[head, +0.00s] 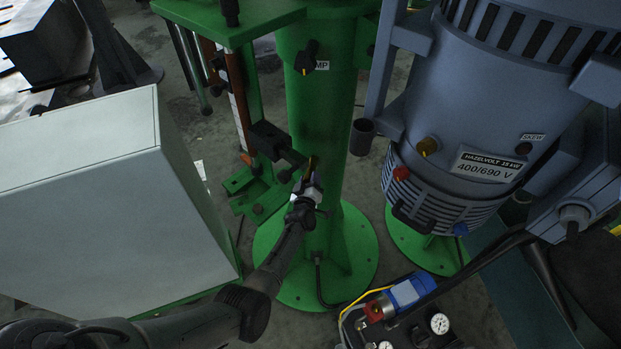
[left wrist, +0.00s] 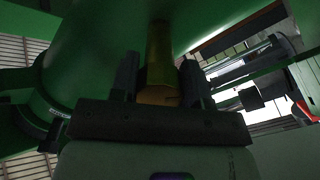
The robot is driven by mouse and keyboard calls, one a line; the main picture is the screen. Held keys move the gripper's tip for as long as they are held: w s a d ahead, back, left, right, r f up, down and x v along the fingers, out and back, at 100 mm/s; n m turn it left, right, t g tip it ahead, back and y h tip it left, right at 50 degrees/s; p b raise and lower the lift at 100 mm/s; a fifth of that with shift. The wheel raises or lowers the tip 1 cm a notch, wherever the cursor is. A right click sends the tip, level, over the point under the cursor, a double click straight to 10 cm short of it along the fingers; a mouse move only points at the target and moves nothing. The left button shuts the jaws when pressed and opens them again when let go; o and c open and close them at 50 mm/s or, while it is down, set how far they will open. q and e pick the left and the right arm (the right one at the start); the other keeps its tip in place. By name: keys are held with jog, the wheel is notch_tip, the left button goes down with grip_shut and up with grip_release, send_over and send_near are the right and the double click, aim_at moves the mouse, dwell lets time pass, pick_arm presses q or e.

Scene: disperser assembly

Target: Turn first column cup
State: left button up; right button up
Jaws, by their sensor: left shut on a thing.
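The green column (head: 325,110) stands upright in the middle of the head view on a round flanged base. A small brass-coloured cup (head: 311,168) shows low on the column's front. My left gripper (head: 308,184) reaches up to it from below and is shut on it. In the left wrist view the cup (left wrist: 160,68) sits between the two dark fingers of my left gripper (left wrist: 158,82), against the green column surface (left wrist: 95,60). The fingers partly hide its sides. My right gripper is not in view.
A black knob (head: 306,58) sits higher on the column. A large pale box (head: 80,160) stands left. A blue-grey motor (head: 480,95) hangs at the right, with a dark cylindrical cup (head: 362,136) at its left side. A blue pump with gauges (head: 409,292) stands low right.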

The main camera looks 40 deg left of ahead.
pick_arm(q)
jog(key=m, duration=0.5)
jog(key=shift+a+p, duration=0.1)
jog(key=shift+p, duration=0.25)
jog(key=shift+m, duration=0.3)
jog(key=o, duration=0.9)
jog(key=shift+s, duration=0.1)
jog(key=shift+s+d+r+p, duration=0.1)
jog(key=shift+s+d+p, duration=0.15)
jog(key=shift+p, duration=0.2)
jog(key=shift+p+v, duration=3.9)
jog(key=shift+v, duration=2.65)
jog(key=shift+f, duration=0.2)
